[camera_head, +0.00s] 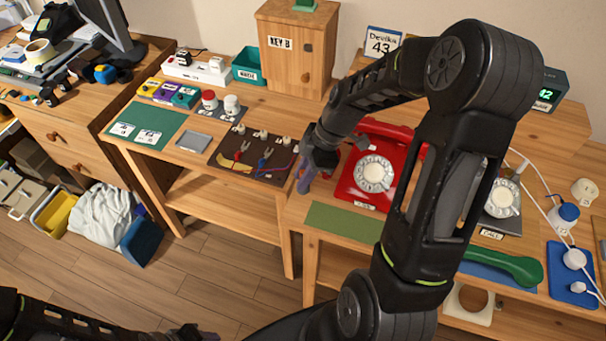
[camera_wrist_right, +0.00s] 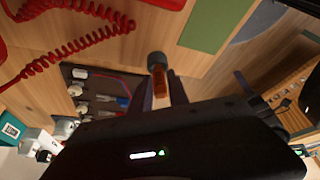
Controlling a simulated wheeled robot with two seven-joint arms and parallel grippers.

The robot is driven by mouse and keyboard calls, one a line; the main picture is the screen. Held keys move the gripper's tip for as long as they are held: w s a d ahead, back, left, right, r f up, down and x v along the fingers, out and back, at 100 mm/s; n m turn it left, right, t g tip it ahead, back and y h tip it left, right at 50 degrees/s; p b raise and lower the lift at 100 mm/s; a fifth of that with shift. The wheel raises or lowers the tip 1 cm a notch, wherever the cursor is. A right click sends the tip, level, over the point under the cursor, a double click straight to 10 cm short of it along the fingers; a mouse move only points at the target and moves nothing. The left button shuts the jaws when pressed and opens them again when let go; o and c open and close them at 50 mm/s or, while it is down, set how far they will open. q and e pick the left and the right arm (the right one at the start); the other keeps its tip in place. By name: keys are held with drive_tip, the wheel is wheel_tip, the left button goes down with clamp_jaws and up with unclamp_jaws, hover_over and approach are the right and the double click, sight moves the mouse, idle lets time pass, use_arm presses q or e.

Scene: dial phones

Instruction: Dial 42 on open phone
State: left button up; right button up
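A red phone (camera_head: 362,185) with a white rotary dial (camera_head: 374,173) sits on the right table, its red handset (camera_head: 385,128) across the top. A second, dark phone (camera_head: 497,222) with a pale dial (camera_head: 502,199) and a "CALL" label is partly behind my right arm. A green handset (camera_head: 505,264) lies off it in front. My right gripper (camera_head: 304,178) is left of the red phone, above the table edge. In the wrist view its fingers close around an amber stick with a dark tip (camera_wrist_right: 158,72). My left gripper (camera_head: 185,332) is low at the bottom edge; its fingers are unclear.
A dark tool mat (camera_head: 228,160) with pliers lies left of my right gripper. A green mat (camera_head: 340,222) lies before the red phone. A wooden "KEY B" cabinet (camera_head: 290,65) and a sign reading 43 (camera_head: 381,42) stand behind. White cords and plugs are at right.

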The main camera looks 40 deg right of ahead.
drive_tip(key=o, duration=0.4)
drive_tip(key=shift+c, duration=0.2)
drive_tip(key=v, duration=0.8)
drive_tip(key=shift+b, duration=0.45)
drive_tip(key=shift+s+a+f, duration=0.1)
drive_tip(key=shift+f, duration=0.05)
